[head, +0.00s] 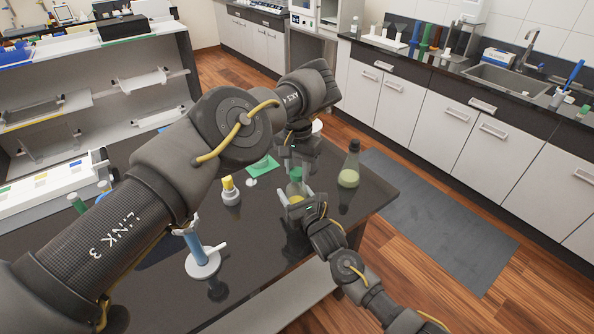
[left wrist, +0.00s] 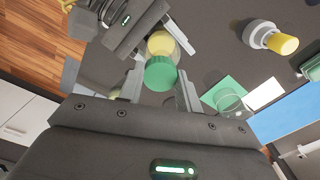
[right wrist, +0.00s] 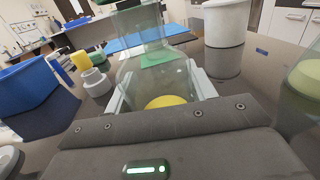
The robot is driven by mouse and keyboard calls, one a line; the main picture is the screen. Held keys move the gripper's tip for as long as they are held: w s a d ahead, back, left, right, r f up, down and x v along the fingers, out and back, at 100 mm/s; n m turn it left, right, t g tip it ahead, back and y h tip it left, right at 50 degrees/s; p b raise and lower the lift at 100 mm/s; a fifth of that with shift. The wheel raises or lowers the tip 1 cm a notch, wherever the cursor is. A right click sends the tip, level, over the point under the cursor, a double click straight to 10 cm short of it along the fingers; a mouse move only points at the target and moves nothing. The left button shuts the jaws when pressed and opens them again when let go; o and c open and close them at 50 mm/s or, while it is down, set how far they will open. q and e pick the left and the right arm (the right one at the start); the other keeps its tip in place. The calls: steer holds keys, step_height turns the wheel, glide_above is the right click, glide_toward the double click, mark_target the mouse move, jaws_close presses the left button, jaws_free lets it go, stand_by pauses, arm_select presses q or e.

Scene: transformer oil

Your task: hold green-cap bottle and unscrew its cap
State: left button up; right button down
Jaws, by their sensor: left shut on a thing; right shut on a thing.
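The green-cap bottle (head: 294,196) is clear glass with yellow liquid and stands upright over the dark table. My right gripper (head: 301,203) is shut on its body from the front. The right wrist view shows the glass body (right wrist: 160,80) between its fingers, with yellow liquid low inside. My left gripper (head: 297,158) comes from above and is shut on the green cap (left wrist: 160,73), with one finger on each side. The cap appears in line with the bottle; whether its thread is loose cannot be seen. The right gripper (left wrist: 137,32) also shows in the left wrist view.
A flask with pale green liquid (head: 348,174) stands close to the right. A white stand with a blue column (head: 201,258) is at the front left.

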mark_target(297, 171)
arm_select(q)
steer(key=shift+r, duration=0.45)
arm_select(e)
steer(key=shift+f, duration=0.1)
arm_select(q)
steer(key=shift+r, duration=2.05)
arm_select(e)
steer(key=shift+c, duration=2.1)
jaws_free()
arm_select(q)
steer(key=shift+f, duration=0.1)
arm_select(e)
steer(key=shift+s, duration=0.1)
arm_select(q)
step_height(297, 171, down, 3)
steer(key=b, duration=0.2)
steer(key=shift+r+b, duration=0.2)
steer(key=shift+b, duration=0.15)
arm_select(e)
steer(key=v, duration=1.1)
steer(key=shift+s+d, duration=0.25)
steer(key=shift+s, duration=0.1)
